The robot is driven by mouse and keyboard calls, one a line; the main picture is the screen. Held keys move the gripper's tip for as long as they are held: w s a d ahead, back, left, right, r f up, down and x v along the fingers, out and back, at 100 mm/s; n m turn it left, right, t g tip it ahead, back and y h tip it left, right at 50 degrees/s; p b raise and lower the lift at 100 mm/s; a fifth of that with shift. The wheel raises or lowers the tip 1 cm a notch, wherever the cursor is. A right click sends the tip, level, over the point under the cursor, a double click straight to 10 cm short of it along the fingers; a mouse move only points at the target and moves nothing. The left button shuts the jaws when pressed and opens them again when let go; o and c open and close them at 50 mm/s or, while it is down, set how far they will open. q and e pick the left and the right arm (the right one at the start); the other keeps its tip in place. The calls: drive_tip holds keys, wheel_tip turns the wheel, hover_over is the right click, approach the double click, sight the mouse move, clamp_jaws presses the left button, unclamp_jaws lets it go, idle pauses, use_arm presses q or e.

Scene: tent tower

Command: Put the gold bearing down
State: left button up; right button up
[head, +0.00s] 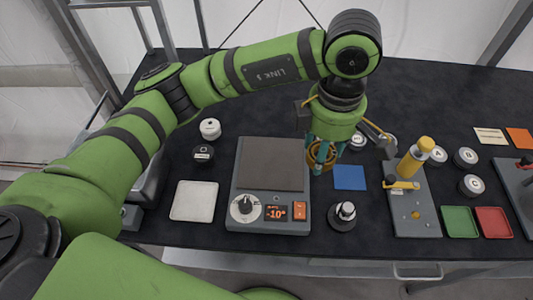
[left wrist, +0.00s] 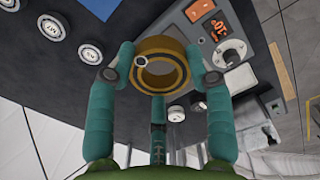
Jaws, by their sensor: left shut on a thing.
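The gold bearing (left wrist: 163,58) is a thick ring held between the teal fingers of my left gripper (left wrist: 163,68) in the left wrist view. In the head view my left gripper (head: 327,155) points down above the table, between the scale and the blue square, and the bearing (head: 318,152) shows partly behind its fingers. The gripper is shut on the bearing, which looks to be held above the table; its exact height is hard to tell. My right gripper is in neither view.
A scale (head: 270,182) with a dark plate stands left of the gripper. A white tray (head: 194,201), blue square (head: 349,178), dark knobbed piece (head: 344,216), grey fixture with a yellow post (head: 411,205), green tray (head: 459,222) and red tray (head: 493,222) stand nearby. Labelled round pieces (head: 466,157) sit at right.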

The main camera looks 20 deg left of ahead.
use_arm(q)
drive_tip(key=p, duration=0.3)
hover_over(272, 162)
wheel_tip(272, 162, down, 6)
drive_tip(key=shift+f, duration=0.15)
wheel_tip(272, 162, down, 4)
drive_tip(key=shift+r+p, duration=0.15)
drive_tip(key=shift+p, duration=0.6)
drive_tip(key=shift+w+f, duration=0.1)
drive_tip(key=shift+f, duration=0.15)
drive_tip(key=shift+f, duration=0.1)
drive_tip(key=shift+f+b, duration=0.15)
drive_tip(key=shift+b, duration=0.15)
drive_tip(key=o, duration=1.3)
